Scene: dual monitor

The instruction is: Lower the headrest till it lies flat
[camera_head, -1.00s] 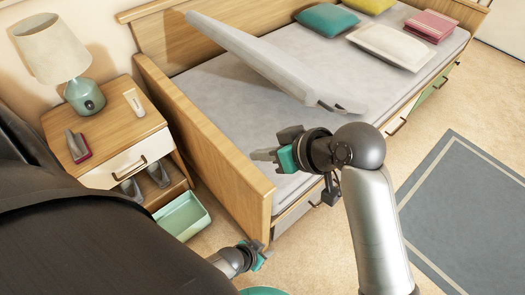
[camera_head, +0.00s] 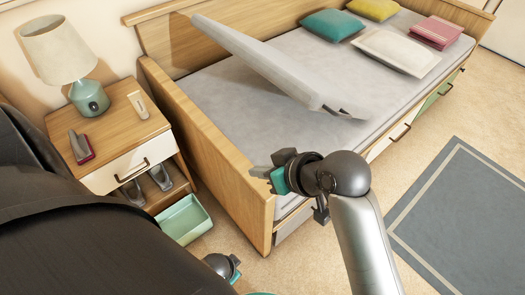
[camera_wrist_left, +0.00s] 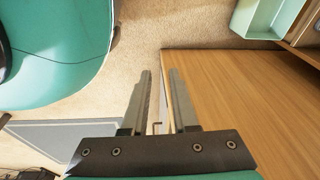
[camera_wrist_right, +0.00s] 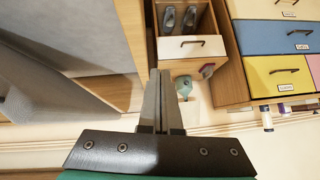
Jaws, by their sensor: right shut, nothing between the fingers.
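The headrest (camera_head: 262,62) is a grey padded slab at the head-left part of the bed (camera_head: 230,110). It is raised and tilted, standing clear of the mattress, with a dark slot or handle (camera_head: 335,111) at its near right end. My right gripper (camera_head: 262,172) is shut and empty over the bed's near end, below and apart from the headrest. Its closed fingers also show in the right wrist view (camera_wrist_right: 160,100). My left gripper (camera_head: 236,268) is low at the bottom of the head view, beside the bed's wooden end. In the left wrist view (camera_wrist_left: 159,100) its fingers stand apart with nothing between them.
A wooden end panel (camera_head: 215,150) borders the bed on the left. A nightstand (camera_head: 120,120) with a lamp (camera_head: 75,60) and an open green drawer (camera_head: 184,219) stands left of it. Cushions (camera_head: 332,25) lie at the far side. A grey rug (camera_head: 470,210) lies on the right.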

